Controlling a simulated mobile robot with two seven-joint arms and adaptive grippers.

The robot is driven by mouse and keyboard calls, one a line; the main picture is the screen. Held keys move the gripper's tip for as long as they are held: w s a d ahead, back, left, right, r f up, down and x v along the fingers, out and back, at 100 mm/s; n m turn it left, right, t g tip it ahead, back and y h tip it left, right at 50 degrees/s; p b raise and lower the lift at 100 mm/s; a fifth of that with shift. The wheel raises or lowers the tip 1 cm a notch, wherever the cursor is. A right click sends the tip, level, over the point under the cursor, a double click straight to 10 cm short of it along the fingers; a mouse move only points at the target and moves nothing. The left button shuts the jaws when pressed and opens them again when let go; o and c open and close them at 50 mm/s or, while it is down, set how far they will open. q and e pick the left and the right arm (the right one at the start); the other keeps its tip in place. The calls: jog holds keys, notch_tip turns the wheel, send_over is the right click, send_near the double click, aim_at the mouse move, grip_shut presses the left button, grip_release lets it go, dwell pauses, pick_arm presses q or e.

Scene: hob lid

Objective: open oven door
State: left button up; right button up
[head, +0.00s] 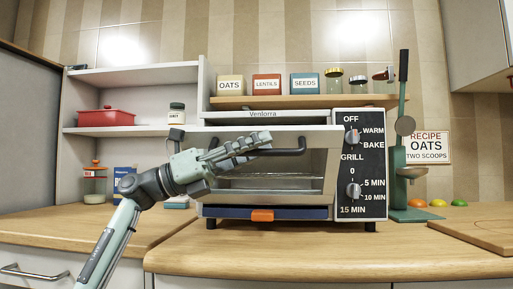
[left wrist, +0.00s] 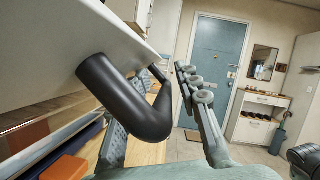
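The toaster oven (head: 210,139) stands on the counter. Its glass-fronted door (head: 314,185) appears tilted outward at the top, with a wire rack visible behind the glass. The black bar handle (head: 290,152) runs across the door's upper part; it shows large and close in the left wrist view (left wrist: 122,100). My left gripper (head: 248,146) is at the handle and hides its left part. In the left wrist view its fingers are apart, one partly behind the handle and one to the right with a gap. Firm contact cannot be told. My right gripper is not in view.
The control panel (head: 360,165) with two knobs is right of the door. A blue tray with an orange tab (head: 262,215) sits below it. A green stand with a lever (head: 398,170) is close on the right. The front counter is clear.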

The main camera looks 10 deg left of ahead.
pick_arm(q)
jog(key=shift+a, duration=0.1)
jog(key=v, duration=1.2)
jog(key=shift+s, duration=0.1)
jog(key=w+b+v, duration=0.1)
jog(key=b+v, duration=0.1)
jog(key=v, duration=0.6)
jog(key=shift+a+f+b, duration=0.25)
jog(key=shift+a+b, duration=0.05)
jog(key=shift+a, duration=0.1)
jog(key=shift+s, duration=0.1)
dwell(0.6)
